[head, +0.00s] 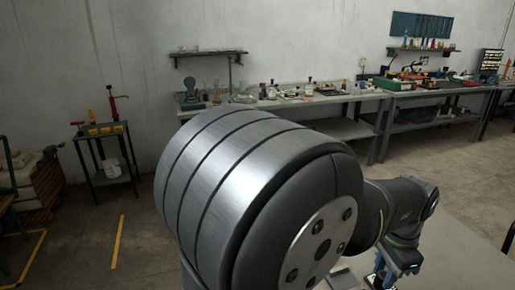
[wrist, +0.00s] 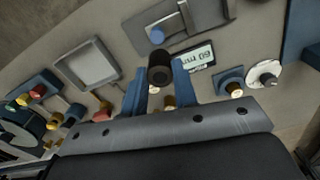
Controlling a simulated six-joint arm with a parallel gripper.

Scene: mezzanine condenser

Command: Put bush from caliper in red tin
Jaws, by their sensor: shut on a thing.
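My gripper (wrist: 159,88) shows in the wrist view with its two blue fingers closed on a dark, hollow cylinder, the bush (wrist: 160,68). The bush sits between the fingertips with its open end towards the camera. Behind it is a grey display (wrist: 196,57) with upside-down digits and "mm", which looks like part of the caliper. The bush appears apart from it, but the gap is hard to judge. I cannot make out a red tin in either view. In the head view my arm hides much of the near area.
In the wrist view, a square grey tray (wrist: 90,64) lies at left, near several red and yellow small parts. A grey fixture with a blue knob (wrist: 157,35) lies beyond the bush. A white round dial (wrist: 264,73) is at right. Cluttered benches (head: 345,97) line the far wall.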

